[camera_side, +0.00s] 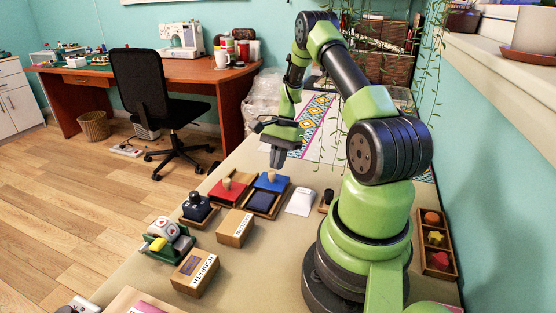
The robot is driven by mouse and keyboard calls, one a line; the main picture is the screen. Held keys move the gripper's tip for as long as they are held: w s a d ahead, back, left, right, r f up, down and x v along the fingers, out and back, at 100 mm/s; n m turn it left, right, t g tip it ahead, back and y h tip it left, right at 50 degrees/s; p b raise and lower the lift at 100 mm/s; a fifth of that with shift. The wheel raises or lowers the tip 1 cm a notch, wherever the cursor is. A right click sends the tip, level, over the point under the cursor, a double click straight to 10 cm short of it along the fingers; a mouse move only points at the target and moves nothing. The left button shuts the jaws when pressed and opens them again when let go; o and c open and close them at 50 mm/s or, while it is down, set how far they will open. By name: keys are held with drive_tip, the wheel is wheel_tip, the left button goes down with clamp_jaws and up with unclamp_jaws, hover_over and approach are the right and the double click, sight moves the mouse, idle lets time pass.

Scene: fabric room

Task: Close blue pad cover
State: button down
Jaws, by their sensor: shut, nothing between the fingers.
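The blue pad cover (279,186) is a bright blue panel with a pale wooden knob (271,176). It sits along the back of the dark blue pad (261,201), which lies exposed in its wooden tray on the table. I cannot tell the cover's exact tilt. My gripper (277,164) points down with its fingers together and empty. In the picture it is just above the knob, and it looks apart from the cover.
A red pad cover (232,190) with a knob is left of the blue one. A white object (300,201) is to its right. A dark stamp (196,203), wooden boxes (235,228) and a green stand (165,240) are nearer. A tray of shapes (436,258) is at right.

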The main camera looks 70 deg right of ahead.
drive_tip(key=a, duration=0.7)
drive_tip(key=shift+a, duration=0.2)
drive_tip(key=d, duration=0.3)
drive_tip(key=d+r, duration=0.1)
drive_tip(key=shift+s+d, duration=0.35)
drive_tip(key=shift+s, duration=0.05)
drive_tip(key=w+v, duration=0.1)
drive_tip(key=v, duration=0.8)
wheel_tip(320, 180, up, 8)
drive_tip(key=n+h, duration=0.2)
drive_tip(key=n, duration=0.2)
hover_over(277, 181)
drive_tip(key=w+a, duration=0.3)
drive_tip(key=a, duration=0.2)
drive_tip(key=s+a+r+n+t, duration=0.2)
drive_tip(key=s+a+r+n, duration=0.1)
drive_tip(key=a, duration=0.3)
drive_tip(key=s+a+r+n+t, duration=0.2)
drive_tip(key=s+a+r+n, duration=0.1)
drive_tip(key=s+a+n, duration=0.1)
drive_tip(key=s+a+r+n+t, duration=0.2)
drive_tip(key=a+n, duration=0.3)
drive_tip(key=a, duration=0.4)
drive_tip(key=shift+s+r, duration=0.5)
drive_tip(key=shift+s, duration=0.2)
